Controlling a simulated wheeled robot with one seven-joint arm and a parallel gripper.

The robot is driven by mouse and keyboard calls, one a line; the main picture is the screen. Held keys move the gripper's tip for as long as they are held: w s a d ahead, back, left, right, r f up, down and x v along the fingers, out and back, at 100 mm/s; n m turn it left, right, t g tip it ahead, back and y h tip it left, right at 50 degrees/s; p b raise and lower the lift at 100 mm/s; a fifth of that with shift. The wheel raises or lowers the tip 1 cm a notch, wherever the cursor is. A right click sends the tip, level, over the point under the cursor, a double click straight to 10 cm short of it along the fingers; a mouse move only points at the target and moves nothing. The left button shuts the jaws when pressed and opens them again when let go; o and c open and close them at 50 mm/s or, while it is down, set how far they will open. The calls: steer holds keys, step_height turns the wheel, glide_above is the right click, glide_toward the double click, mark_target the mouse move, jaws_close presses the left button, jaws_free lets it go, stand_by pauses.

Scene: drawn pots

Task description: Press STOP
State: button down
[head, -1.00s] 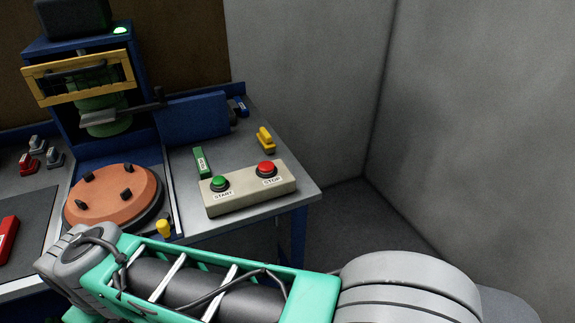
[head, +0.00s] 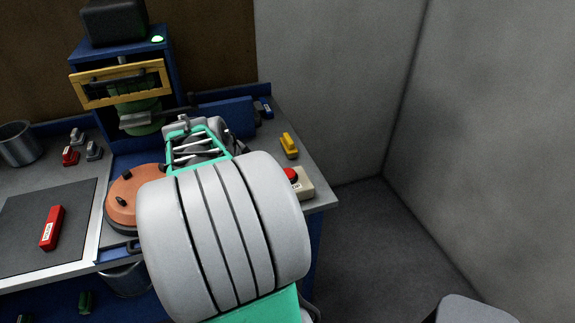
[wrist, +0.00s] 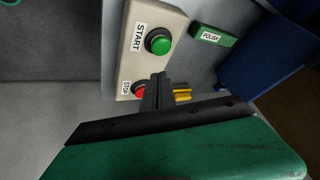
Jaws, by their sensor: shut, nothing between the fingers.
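The beige control box (head: 304,187) is at the right front of the bench; in the head view my arm hides most of it, including the green button. Its red STOP button (head: 291,174) shows just past the arm. In the wrist view the box (wrist: 130,58) carries the green START button (wrist: 158,41) and the red STOP button (wrist: 138,89), which is partly covered by my gripper (wrist: 160,78). My gripper is shut and empty, its fingers overlapping the STOP button's edge in the picture. I cannot tell whether they touch it. In the head view my gripper is not clearly visible.
A yellow block (head: 289,146) lies behind the box. A green POLISH block (wrist: 212,36) lies near the START button. The blue machine with a yellow frame (head: 121,83) stands at the back, with the orange turntable (head: 122,199) in front. Grey walls enclose the right.

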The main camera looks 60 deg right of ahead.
steer(key=s+d+r+m+g+h, duration=0.1)
steer(key=s+d+r+m, duration=0.1)
steer(key=s+d+m, duration=0.1)
steer(key=s+d+r+m+g+h+p, duration=0.1)
steer(key=s+d+r+m, duration=0.2)
steer(key=d+m, duration=0.2)
steer(key=d, duration=0.3)
steer(key=shift+s, duration=0.4)
step_height(320, 180, down, 8)
steer(key=b, duration=0.3)
steer(key=shift+a+f+b, duration=0.1)
steer(key=shift+b, duration=0.3)
steer(key=shift+f+b, duration=0.3)
steer(key=shift+b, duration=0.05)
stand_by(0.6)
steer(key=shift+f+b, duration=0.4)
steer(key=shift+b, duration=0.3)
